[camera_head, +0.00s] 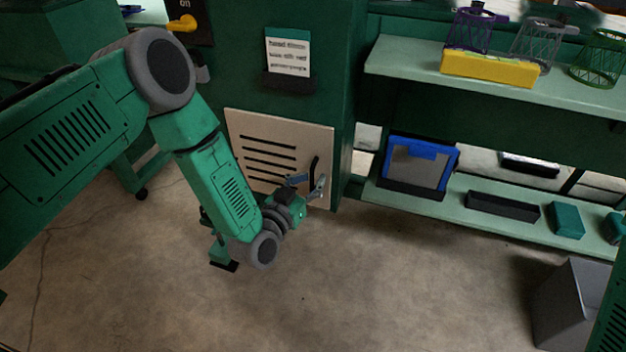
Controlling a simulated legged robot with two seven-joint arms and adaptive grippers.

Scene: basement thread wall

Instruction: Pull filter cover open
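The filter cover (291,135) is a pale panel with several dark slots, low on the front of the green cabinet. It looks closed or nearly so. A dark curved handle (313,166) stands near its right edge. My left arm reaches in from the left and hides the cover's lower left part. My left gripper (318,186) is at the handle's lower end, its fingers close to it. I cannot tell whether the fingers are apart or shut on the handle. My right gripper is not in view.
Green shelves to the right hold mesh baskets (536,42), a yellow box (489,68), a blue-framed clipboard-like item (421,163) and a dark tray (502,205). A grey bin (575,304) stands at lower right. The concrete floor before the cabinet is clear.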

